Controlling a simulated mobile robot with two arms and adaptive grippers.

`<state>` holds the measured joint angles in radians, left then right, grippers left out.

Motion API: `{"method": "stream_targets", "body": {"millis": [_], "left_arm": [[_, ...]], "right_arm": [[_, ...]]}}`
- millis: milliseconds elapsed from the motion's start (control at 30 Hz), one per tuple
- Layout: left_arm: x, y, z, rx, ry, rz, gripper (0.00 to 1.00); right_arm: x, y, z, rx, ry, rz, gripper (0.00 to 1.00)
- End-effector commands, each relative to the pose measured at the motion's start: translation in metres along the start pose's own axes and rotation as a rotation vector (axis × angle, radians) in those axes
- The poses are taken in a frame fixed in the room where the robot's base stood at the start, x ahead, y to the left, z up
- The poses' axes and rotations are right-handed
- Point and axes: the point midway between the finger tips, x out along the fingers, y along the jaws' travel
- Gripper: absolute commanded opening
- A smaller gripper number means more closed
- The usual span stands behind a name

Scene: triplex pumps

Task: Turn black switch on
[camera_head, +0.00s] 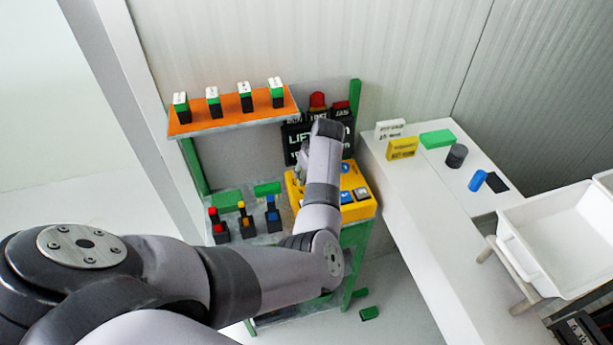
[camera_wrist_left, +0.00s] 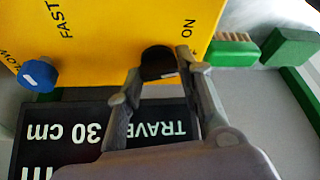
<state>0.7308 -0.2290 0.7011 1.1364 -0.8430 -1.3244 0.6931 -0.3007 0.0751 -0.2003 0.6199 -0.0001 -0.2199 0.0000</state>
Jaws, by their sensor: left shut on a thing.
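The yellow control box (camera_head: 361,210) stands on the green-framed shelf unit, partly hidden behind my left arm in the head view. In the left wrist view the yellow panel (camera_wrist_left: 120,38) shows the printed words FAST, LOW and ON. The black switch (camera_wrist_left: 158,62) is a round black knob at the panel's edge beside the word ON. My left gripper (camera_wrist_left: 156,84) has its two fingers on either side of the black switch and is shut on it. In the head view my left gripper (camera_head: 302,166) is mostly hidden by its own wrist. My right gripper is in neither view.
A blue knob (camera_wrist_left: 39,75) sits on the same panel. A black sign with white letters (camera_wrist_left: 70,130) lies close below the fingers. Red, yellow and blue-topped pieces (camera_head: 242,216) stand left of the box. A white table (camera_head: 420,190) is at right.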

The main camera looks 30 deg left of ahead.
Motion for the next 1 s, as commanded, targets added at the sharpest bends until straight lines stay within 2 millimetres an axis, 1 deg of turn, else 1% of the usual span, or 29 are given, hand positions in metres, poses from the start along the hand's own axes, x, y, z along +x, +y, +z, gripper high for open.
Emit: {"method": "stream_targets", "body": {"millis": [33, 600, 800, 1000], "left_arm": [[0.003, 0.002, -0.001, -0.042, 0.004, -0.013, 0.05], [0.003, 0.004, -0.002, -0.51, 0.005, -0.206, 0.05], [0.002, 0.005, -0.003, -0.618, 0.006, -0.249, 0.05], [0.0, 0.005, -0.004, -0.68, 0.006, -0.275, 0.05]], "right_arm": [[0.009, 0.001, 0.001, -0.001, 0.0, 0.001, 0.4], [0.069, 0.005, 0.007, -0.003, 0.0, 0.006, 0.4], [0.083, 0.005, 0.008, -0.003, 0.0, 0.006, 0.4], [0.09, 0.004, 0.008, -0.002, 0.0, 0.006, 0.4]]}}
